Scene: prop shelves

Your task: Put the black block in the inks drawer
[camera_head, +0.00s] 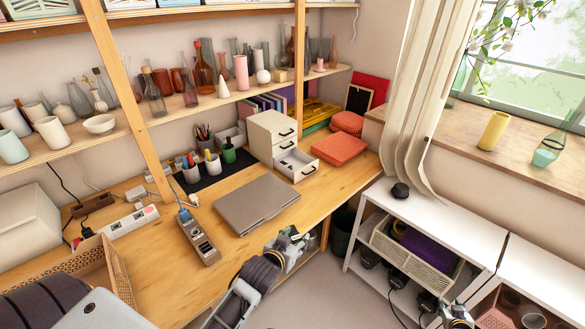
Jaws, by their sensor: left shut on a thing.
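A small cream drawer unit (268,131) with black handles stands on the wooden desk. Its lowest drawer (306,170) is pulled open towards the room, and the upper drawers are closed. I cannot read any labels. My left gripper (293,238) is over the desk's front edge, to the right of the laptop and short of the drawer unit. It is shut on a small dark thing, taken as the black block, mostly hidden by the fingers. My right gripper (456,314) is low at the bottom edge, in front of the white shelf, and its fingers are unclear.
A closed grey laptop (256,204) lies between my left arm and the drawer unit. A power strip (199,238), pen cups and an orange box (338,149) are also on the desk. A white shelf (450,239) with a basket stands to the right. Bare desk shows beside the open drawer.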

